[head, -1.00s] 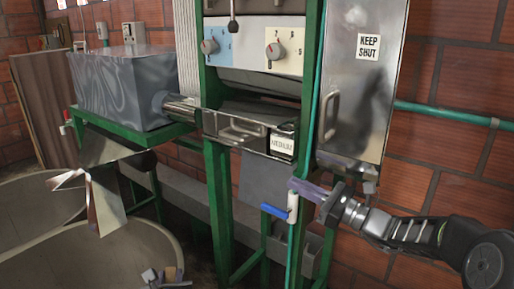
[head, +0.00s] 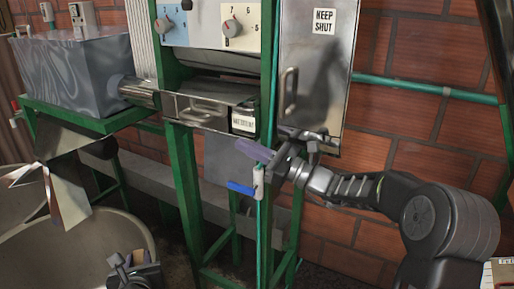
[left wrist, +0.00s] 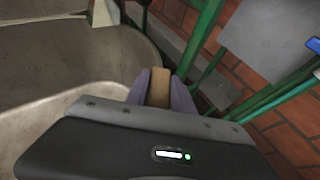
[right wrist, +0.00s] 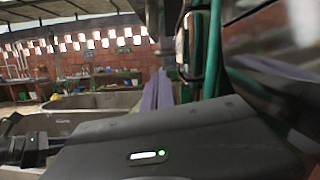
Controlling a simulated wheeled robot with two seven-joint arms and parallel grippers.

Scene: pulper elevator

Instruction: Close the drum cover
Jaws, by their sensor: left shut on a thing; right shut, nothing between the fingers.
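The steel panel labelled KEEP SHUT (head: 318,75), with a bar handle on its left side, stands upright at the right of the green-framed machine in the head view. I cannot tell for sure that it is the drum cover. My right gripper (head: 250,152) is shut and empty, with its lavender fingers just below and left of the panel's lower edge, by the green upright. Its fingers also show in the right wrist view (right wrist: 158,92). My left gripper (head: 128,264) is low over the basin, shut on a tan block (left wrist: 158,88).
A blue-handled valve (head: 242,188) is just below that gripper. A green pipe (head: 420,87) crosses the brick wall at right. A round basin (head: 85,250) fills the lower left.

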